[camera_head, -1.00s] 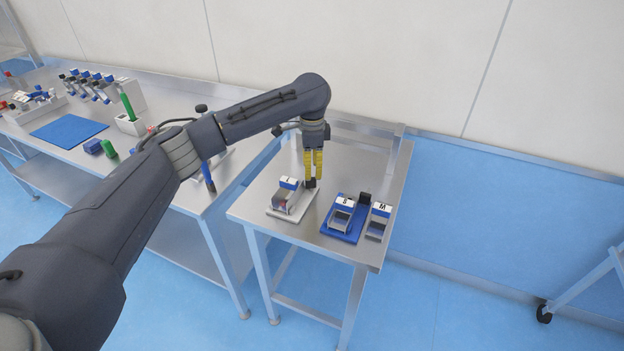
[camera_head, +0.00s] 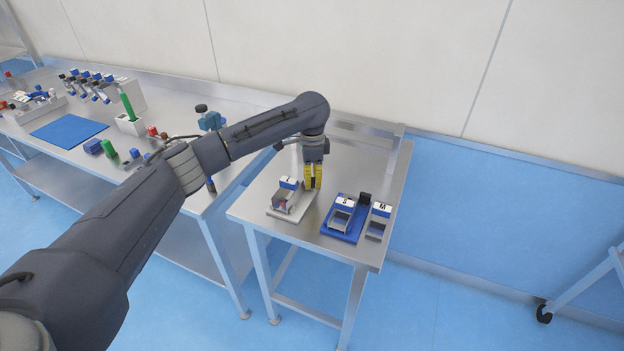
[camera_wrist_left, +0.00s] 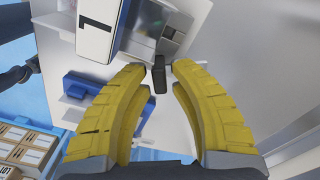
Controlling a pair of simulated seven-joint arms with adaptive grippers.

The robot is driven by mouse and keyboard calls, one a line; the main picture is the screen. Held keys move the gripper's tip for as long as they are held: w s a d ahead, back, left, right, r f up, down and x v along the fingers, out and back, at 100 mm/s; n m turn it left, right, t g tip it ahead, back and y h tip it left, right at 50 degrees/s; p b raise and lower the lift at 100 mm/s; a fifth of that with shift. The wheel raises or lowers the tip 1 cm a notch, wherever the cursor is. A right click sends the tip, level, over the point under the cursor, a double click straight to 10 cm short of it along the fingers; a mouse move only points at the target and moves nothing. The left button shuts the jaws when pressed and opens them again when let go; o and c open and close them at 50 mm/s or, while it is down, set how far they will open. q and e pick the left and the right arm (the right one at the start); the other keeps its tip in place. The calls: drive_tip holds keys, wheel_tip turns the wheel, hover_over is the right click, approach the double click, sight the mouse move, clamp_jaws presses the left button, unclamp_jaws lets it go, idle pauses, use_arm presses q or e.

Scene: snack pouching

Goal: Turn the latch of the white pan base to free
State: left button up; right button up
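The white pan base (camera_head: 278,214) lies on the near small steel table, with a grey pan and a blue-and-white block (camera_head: 288,184) on it. Its dark latch (camera_wrist_left: 158,76) shows upright in the left wrist view, and is hidden behind the fingers in the head view. My left gripper (camera_head: 313,186) points down over the base's right rear side. Its yellow fingers (camera_wrist_left: 159,68) are apart, with the latch between their tips and a small gap on each side. My right gripper is in neither view.
A blue base (camera_head: 329,232) with a pan and dark upright latch (camera_head: 364,198) stands to the right, beside a separate grey pan (camera_head: 376,229). A longer bench (camera_head: 60,155) at left holds tools and a blue mat (camera_head: 69,131). The small table's rear is mostly clear.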

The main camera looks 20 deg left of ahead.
use_arm(q)
clamp_jaws()
drive_tip(key=shift+m, duration=0.8)
drive_tip(key=shift+o, duration=1.8)
unclamp_jaws()
wheel_tip(320, 180, up, 12)
